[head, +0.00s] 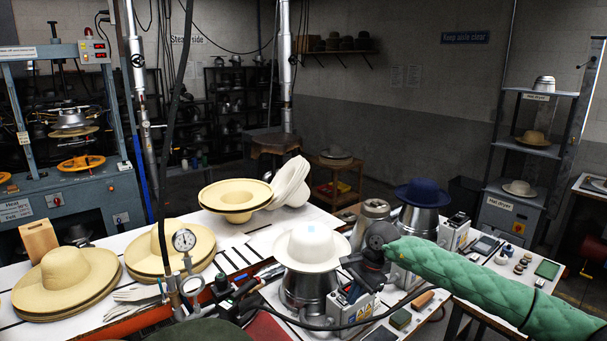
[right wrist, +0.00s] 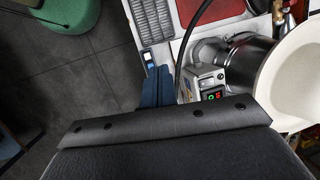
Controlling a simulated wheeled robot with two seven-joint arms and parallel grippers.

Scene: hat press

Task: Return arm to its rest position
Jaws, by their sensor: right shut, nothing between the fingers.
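My right arm in its green quilted sleeve (head: 490,285) reaches in from the right of the head view. My right gripper (head: 354,291) hangs at its end, just right of the white hat (head: 312,247) on its metal block (head: 305,288). In the right wrist view the gripper (right wrist: 157,75) shows as dark blue fingers, shut and empty. They are close to a small control box (right wrist: 212,92) with a lit display; any contact is unclear. The white hat's brim (right wrist: 290,75) also shows at the right there. My left gripper is not in view.
A navy hat (head: 422,193) on a metal block stands behind my right arm. Cream hats (head: 65,278) are stacked at the left of the bench. A dial gauge (head: 184,240) and black hoses stand near the middle. Dark open floor (right wrist: 85,90) shows left of the bench in the wrist view.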

